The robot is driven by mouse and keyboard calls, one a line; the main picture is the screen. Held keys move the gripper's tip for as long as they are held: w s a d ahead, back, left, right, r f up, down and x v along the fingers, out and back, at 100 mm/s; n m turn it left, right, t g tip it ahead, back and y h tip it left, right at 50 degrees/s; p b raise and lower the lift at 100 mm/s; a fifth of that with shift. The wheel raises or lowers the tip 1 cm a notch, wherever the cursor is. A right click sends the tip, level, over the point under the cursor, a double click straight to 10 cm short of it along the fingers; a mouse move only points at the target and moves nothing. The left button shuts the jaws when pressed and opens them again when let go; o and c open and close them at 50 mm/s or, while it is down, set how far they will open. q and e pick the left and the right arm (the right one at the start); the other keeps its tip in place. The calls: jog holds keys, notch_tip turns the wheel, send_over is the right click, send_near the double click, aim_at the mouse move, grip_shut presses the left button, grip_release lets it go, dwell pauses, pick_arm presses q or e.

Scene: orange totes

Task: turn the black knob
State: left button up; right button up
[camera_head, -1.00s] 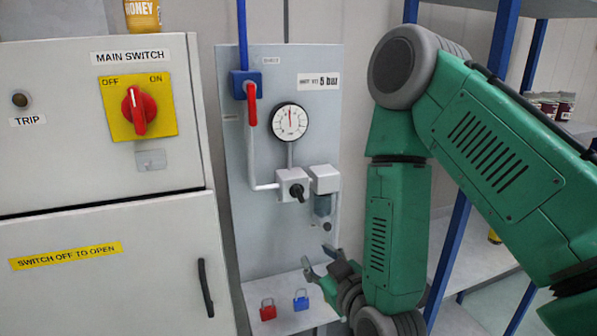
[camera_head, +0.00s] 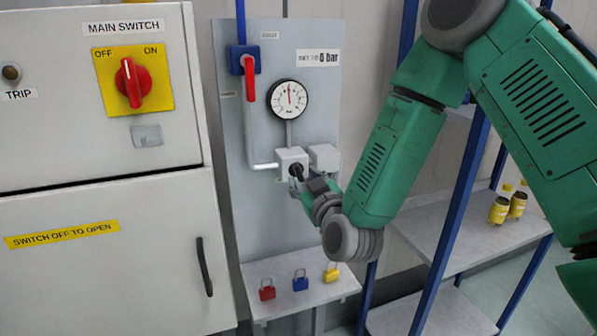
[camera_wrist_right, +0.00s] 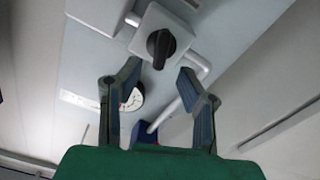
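The black knob (camera_head: 296,171) sits on a small light grey block on the grey panel, below the round pressure gauge (camera_head: 290,99). My right gripper (camera_head: 308,186) is at the knob's lower right in the head view and hides part of it. In the right wrist view the black knob (camera_wrist_right: 160,46) shows whole, on its square block. The two fingers of my right gripper (camera_wrist_right: 158,75) are spread apart, with the knob just beyond the gap between their tips. They do not appear to touch it. My left gripper is not in view.
A red-handled valve (camera_head: 249,78) on a blue pipe is at the upper left of the panel. A red padlock (camera_head: 267,289), a blue padlock (camera_head: 300,280) and a yellow padlock (camera_head: 332,272) are on the shelf below. A grey cabinet (camera_head: 95,200) stands left, blue-post shelving (camera_head: 440,229) right.

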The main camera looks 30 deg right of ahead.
aim_at(299, 171)
jog(key=shift+x, duration=1.8)
grip_shut()
jog(key=shift+m, duration=0.7)
grip_release()
